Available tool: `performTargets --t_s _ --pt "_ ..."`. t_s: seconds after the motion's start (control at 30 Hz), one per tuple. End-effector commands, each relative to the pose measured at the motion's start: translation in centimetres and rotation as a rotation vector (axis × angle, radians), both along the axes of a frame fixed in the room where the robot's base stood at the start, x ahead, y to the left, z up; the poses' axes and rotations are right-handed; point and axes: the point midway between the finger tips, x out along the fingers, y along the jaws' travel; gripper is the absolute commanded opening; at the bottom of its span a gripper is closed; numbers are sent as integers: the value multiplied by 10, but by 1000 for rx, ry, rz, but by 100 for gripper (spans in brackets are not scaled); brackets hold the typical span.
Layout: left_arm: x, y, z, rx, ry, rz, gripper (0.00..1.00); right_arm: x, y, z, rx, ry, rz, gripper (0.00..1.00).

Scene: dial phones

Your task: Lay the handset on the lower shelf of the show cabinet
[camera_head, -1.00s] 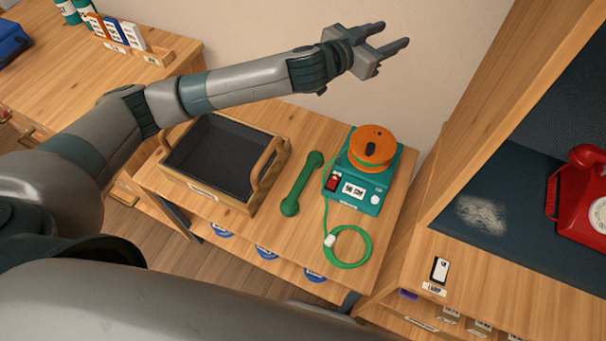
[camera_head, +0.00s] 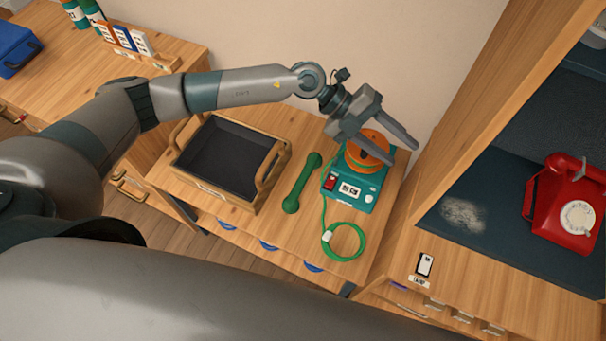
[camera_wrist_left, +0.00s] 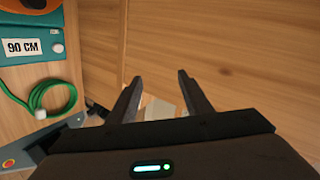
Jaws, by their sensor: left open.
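The green handset (camera_head: 302,183) lies on the wooden side table, between a tray and a teal device. My left gripper (camera_head: 404,155) is open and empty, above and to the right of the teal device; its two fingers also show in the left wrist view (camera_wrist_left: 160,76). It is apart from the handset. The show cabinet (camera_head: 465,100) stands at the right. Its dark blue shelf (camera_head: 500,235) holds a red dial phone (camera_head: 568,205) and has a pale dusty patch (camera_head: 463,214). My right gripper is not in view.
The teal device (camera_head: 350,192) carries an orange reel (camera_head: 365,150), a "90 CM" label and a coiled green cord (camera_head: 344,241). A dark-lined wooden tray (camera_head: 262,180) stands left of the handset. The shelf left of the red phone is free.

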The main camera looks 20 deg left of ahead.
Motion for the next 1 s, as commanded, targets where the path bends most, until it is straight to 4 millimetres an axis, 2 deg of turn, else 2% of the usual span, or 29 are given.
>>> performTargets --t_s 0.03,0.17,0.3,0.4,0.53,0.6,0.7,1.0 --pt "-4 12 -12 84 -34 -41 45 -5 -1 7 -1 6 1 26" --pt "-9 52 -52 319 -116 -142 45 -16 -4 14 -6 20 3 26" --pt "-4 106 -85 582 -189 -225 45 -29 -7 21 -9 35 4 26" --pt "3 145 -99 754 -226 -263 45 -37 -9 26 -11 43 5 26" --pt "11 184 -107 921 -255 -289 45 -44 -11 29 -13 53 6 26" --pt "14 197 -108 978 -265 -295 45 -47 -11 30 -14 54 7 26" --pt "17 207 -109 1021 -271 -299 45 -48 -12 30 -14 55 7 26" --pt "17 209 -109 1028 -273 -300 45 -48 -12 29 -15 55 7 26"
